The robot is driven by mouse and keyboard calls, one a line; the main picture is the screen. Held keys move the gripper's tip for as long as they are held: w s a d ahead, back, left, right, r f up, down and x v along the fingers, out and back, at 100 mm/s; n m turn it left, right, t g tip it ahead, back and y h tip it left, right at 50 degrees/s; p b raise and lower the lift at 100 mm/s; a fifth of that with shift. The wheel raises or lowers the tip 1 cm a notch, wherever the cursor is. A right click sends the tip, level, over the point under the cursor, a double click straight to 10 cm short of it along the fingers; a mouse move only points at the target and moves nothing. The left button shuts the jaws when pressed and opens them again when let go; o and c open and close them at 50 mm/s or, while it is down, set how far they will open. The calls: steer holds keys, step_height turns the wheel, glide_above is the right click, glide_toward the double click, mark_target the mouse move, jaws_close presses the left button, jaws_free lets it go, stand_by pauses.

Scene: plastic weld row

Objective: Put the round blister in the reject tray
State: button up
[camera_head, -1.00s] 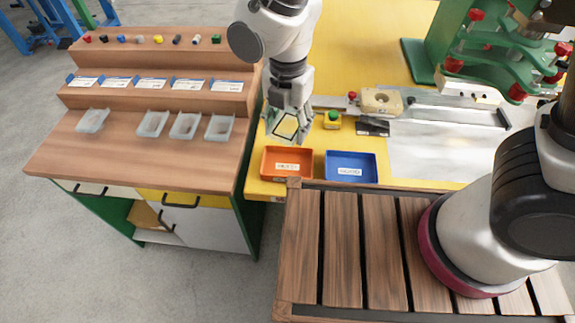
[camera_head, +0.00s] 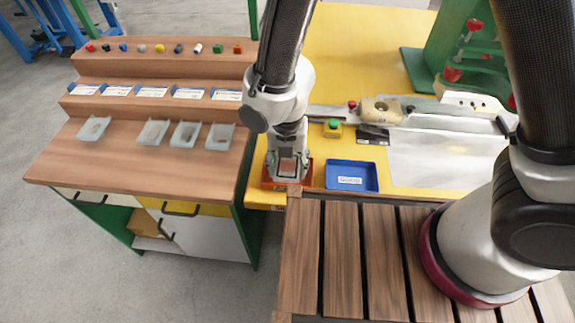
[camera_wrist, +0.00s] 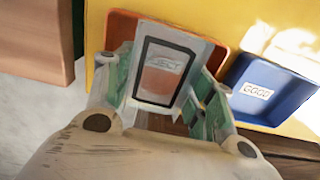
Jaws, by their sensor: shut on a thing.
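My gripper (camera_head: 288,174) points down over the orange tray (camera_head: 307,179) on the yellow table. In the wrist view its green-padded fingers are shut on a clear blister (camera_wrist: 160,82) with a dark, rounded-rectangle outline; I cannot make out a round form. Through the blister I see the orange tray (camera_wrist: 122,30) and part of its label, "JECT". The blister overlaps the tray in this view. The fingers hide most of the tray in the head view, and I cannot tell whether the blister touches its floor.
A blue tray (camera_head: 372,175) labelled "GOOD" stands just right of the orange one. A green button box (camera_head: 332,129) and a metal fixture lie behind. A wooden bench (camera_head: 110,168) with several clear trays stands left. The green press (camera_head: 430,70) is at back right.

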steer(key=shift+f, duration=0.45)
steer(key=shift+f, duration=0.1)
steer(key=o, duration=0.7)
step_height(320, 180, up, 12)
steer(key=shift+r, duration=0.15)
